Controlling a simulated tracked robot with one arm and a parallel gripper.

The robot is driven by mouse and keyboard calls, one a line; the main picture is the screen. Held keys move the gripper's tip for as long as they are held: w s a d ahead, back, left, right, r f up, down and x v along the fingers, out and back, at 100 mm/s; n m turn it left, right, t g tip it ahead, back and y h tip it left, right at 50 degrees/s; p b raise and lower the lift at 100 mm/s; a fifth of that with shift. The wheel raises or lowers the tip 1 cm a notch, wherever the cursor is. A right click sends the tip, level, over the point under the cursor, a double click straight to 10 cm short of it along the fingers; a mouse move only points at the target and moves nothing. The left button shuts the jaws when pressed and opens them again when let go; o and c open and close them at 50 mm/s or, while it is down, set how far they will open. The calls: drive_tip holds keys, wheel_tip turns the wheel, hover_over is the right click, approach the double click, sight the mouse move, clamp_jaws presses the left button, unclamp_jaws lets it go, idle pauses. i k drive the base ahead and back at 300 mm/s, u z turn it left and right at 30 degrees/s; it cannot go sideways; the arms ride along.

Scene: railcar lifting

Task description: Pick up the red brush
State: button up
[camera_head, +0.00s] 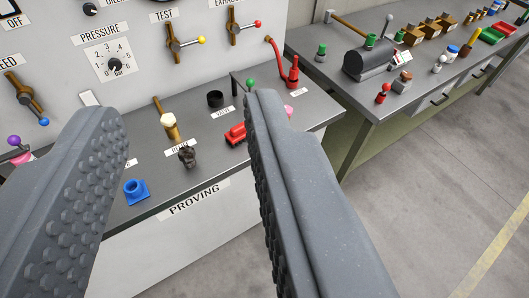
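My gripper (186,112) shows as two large grey studded fingers, spread wide apart with nothing held between them. A small red object (236,133) lies on the grey bench top marked PROVING (160,213), just left of the right fingertip. It may be the red brush, but it is too small to be sure of its shape. The right finger stands close to it in the picture and may hide part of the bench beside it. The fingers appear nearer to the camera than the bench items.
Between the fingers, a blue fitting (136,191), a dark fitting (187,156), a brass piece (169,126) and a black cup (215,99) stand on the bench. A red upright fitting (293,75) stands behind. A panel with levers rises behind; a second cluttered bench (372,108) stands right.

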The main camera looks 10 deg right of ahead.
sight(236, 134)
drive_tip(key=z, duration=0.35)
drive_tip(key=k, duration=0.85)
drive_tip(key=z, duration=0.5)
drive_tip(key=i, duration=1.25)
drive_tip(key=u, duration=0.8)
drive_tip(key=i, duration=1)
drive_tip(key=u, duration=0.75)
